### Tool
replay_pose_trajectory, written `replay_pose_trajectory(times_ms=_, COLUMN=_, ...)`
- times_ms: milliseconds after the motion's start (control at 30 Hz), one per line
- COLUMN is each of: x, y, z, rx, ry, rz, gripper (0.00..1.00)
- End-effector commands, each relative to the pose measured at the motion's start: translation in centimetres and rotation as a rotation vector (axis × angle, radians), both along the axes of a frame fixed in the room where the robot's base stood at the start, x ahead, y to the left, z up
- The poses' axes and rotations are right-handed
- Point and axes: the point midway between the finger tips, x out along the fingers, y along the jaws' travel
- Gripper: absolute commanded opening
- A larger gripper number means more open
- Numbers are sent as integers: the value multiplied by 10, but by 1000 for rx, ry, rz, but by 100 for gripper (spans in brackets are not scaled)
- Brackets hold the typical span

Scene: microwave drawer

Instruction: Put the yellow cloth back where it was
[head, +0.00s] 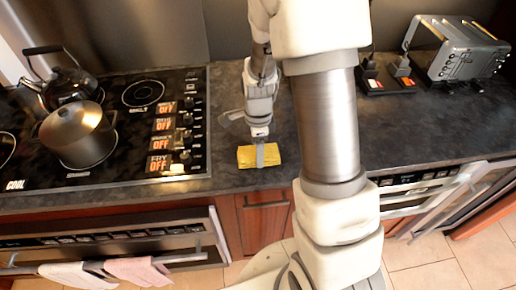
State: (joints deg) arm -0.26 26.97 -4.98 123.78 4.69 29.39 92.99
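The yellow cloth (246,156) is a small flat yellow rectangle at the front edge of the dark countertop, just right of the stove. My gripper (260,158) is directly over it, with a grey finger overlapping the cloth's middle in the head view. I cannot tell whether the fingers are closed on the cloth or only touch it. The cloth appears to lie at counter height. Part of the cloth is hidden behind the finger.
A black stove (130,125) with a pot (78,135) and a kettle (66,86) is at left. A toaster (466,55) stands at the back right. A wooden drawer (264,203) is below the cloth. Towels (150,268) hang on the oven handle. Counter behind the cloth is clear.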

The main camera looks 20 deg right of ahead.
Motion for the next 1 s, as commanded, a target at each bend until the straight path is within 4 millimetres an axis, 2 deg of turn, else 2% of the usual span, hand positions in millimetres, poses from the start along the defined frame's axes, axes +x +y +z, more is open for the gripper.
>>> replay_pose_trajectory(times_ms=167, x=0, y=0, z=-4, rx=0, ry=0, rz=1, gripper=36)
replay_pose_trajectory(times_ms=200, x=0, y=0, z=-4, rx=0, ry=0, rz=1, gripper=82)
replay_pose_trajectory(times_ms=300, x=0, y=0, z=-3, rx=0, ry=0, rz=1, gripper=100)
replay_pose_trajectory(times_ms=667, x=0, y=0, z=4, rx=0, ry=-2, rz=0, gripper=100)
replay_pose_trajectory(times_ms=767, x=1, y=0, z=17, rx=0, ry=-5, rz=1, gripper=100)
replay_pose_trajectory(times_ms=1000, x=1, y=0, z=69, rx=0, ry=-6, rz=2, gripper=100)
